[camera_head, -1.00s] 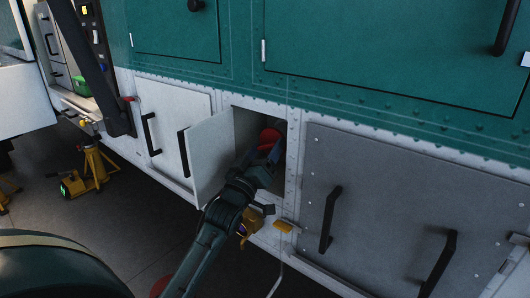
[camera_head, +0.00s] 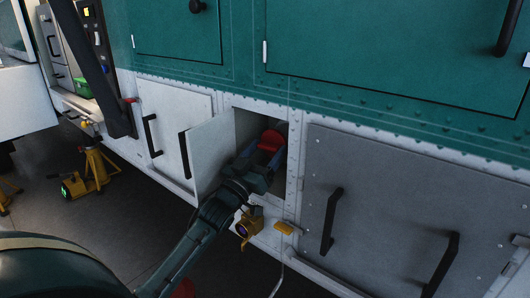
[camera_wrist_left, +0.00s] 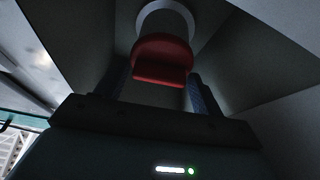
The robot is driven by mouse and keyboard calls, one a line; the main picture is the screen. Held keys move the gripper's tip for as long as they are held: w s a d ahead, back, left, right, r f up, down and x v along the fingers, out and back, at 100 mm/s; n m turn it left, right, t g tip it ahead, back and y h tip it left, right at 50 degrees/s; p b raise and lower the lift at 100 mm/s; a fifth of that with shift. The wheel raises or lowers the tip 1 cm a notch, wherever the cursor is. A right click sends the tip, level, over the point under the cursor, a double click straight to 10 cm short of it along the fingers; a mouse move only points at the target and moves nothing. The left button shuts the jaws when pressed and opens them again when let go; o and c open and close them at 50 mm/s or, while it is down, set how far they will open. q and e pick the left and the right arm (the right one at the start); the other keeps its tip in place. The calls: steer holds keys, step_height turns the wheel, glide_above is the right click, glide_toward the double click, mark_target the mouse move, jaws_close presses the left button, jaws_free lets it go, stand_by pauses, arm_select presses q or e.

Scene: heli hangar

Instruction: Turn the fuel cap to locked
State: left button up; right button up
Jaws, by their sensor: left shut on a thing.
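The red fuel cap (camera_head: 271,142) sits inside a small open recess in the white lower panel of the helicopter. In the left wrist view the red cap (camera_wrist_left: 162,60) stands in front of a pale round collar (camera_wrist_left: 166,18). My left gripper (camera_head: 262,160) reaches into the recess from below. The cap's markings are not visible. My right gripper is in neither view.
The white hatch door (camera_head: 212,155) stands open at the left of the recess. A grey panel (camera_head: 400,200) with black handles is on the right. A yellow jack stand (camera_head: 95,165) stands on the floor at the left.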

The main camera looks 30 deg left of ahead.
arm_select(q)
steer(key=shift+r, duration=0.25)
steer(key=o, duration=0.5)
steer(key=shift+o, duration=1.3)
steer(key=shift+w+f, duration=0.1)
steer(key=shift+f, duration=0.15)
